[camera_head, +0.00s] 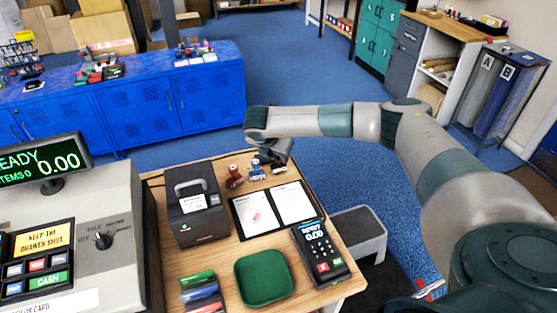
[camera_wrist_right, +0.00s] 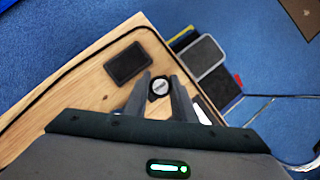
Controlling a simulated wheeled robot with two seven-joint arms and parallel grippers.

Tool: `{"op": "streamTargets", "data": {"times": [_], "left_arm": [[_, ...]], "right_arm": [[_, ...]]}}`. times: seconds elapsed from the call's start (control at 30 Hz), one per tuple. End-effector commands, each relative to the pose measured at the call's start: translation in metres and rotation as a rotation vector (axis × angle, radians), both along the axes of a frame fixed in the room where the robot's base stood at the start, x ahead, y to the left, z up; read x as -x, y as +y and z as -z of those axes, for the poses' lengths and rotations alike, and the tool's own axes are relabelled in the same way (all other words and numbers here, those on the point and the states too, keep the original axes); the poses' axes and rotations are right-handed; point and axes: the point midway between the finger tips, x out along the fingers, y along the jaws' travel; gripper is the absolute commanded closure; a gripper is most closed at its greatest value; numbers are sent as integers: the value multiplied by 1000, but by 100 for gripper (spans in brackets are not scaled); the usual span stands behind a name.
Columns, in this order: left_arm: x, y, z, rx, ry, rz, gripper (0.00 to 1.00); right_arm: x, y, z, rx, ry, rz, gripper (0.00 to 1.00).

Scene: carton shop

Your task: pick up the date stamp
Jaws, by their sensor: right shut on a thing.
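My right gripper (camera_head: 277,160) is at the far right corner of the wooden counter, low over its top. In the right wrist view its two fingers (camera_wrist_right: 163,93) are shut on a small round dark thing with a grey top, which I take to be the date stamp (camera_wrist_right: 160,87). Its lower part is hidden, and I cannot tell whether it touches the counter. In the head view the gripper mostly hides it. A red stamp (camera_head: 235,176) and a blue stamp (camera_head: 256,169) stand just left of the gripper. My left gripper is not in view.
A black pad (camera_wrist_right: 125,63) lies near the held thing. An open folder with papers (camera_head: 272,209), a card terminal (camera_head: 320,252), a green tray (camera_head: 264,277) and a black printer (camera_head: 197,212) crowd the counter (camera_head: 223,265). A grey step stool (camera_head: 357,226) stands beside it.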

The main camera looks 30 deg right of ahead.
Motion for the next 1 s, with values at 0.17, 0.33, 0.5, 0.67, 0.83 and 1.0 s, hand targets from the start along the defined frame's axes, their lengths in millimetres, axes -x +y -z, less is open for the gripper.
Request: {"op": "streamTargets", "data": {"times": [0.17,0.33,0.5,0.67,0.83,1.0], "left_arm": [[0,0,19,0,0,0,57],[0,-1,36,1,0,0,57],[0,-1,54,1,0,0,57],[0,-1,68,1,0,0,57],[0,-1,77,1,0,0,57],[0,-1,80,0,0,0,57]], "right_arm": [[-1,-1,-17,0,-4,0,98],[15,-13,-38,-1,-3,1,98],[43,-33,-58,0,-3,1,98],[66,-50,-76,0,-3,1,98],[84,-62,-91,0,-3,1,98],[92,-68,-99,0,-2,-1,98]]}}
